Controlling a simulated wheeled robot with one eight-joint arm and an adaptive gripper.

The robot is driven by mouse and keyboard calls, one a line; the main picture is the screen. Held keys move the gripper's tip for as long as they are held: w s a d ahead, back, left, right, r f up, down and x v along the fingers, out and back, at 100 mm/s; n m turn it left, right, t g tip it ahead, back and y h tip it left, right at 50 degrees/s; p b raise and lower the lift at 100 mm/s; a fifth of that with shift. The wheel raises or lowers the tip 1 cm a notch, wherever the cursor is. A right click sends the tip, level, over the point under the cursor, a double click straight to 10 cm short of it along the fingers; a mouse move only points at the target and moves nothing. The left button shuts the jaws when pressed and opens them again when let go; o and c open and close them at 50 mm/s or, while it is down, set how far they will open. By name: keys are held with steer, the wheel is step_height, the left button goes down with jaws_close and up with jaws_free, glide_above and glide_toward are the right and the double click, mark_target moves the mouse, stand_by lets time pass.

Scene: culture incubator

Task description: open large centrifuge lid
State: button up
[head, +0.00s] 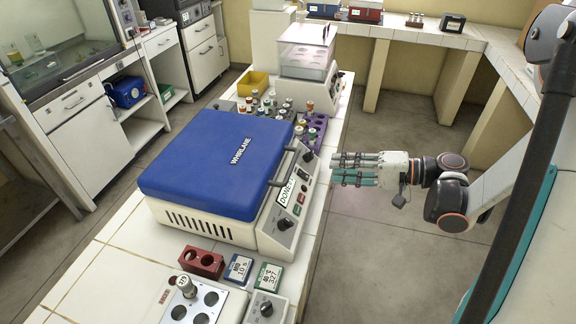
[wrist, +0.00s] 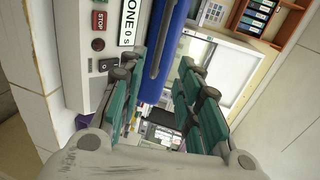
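The large centrifuge (head: 190,228) stands on the tiled bench in the head view, with its blue lid (head: 215,165) marked WHIRLANE lying shut on top. The panel (head: 288,196) has a display reading DONE and a red button; the display also shows in the wrist view (wrist: 129,23). My gripper (head: 335,169) is just right of the panel, pointing at it, apart from the lid. In the wrist view its fingers (wrist: 158,75) are spread with nothing between them. The blue lid edge (wrist: 165,50) shows beyond them.
A tube rack with several capped vials (head: 268,104) and a clear-lidded device (head: 306,62) stand behind the centrifuge. A red block (head: 201,262), two small timers and a device with round wells (head: 195,305) stand in front. Open floor lies right of the bench.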

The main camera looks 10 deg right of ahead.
mark_target(291, 165)
steer(key=b+x, duration=0.3)
steer(key=x, duration=1)
steer(key=shift+w+a, duration=0.2)
steer(key=shift+a, duration=0.1)
jaws_close()
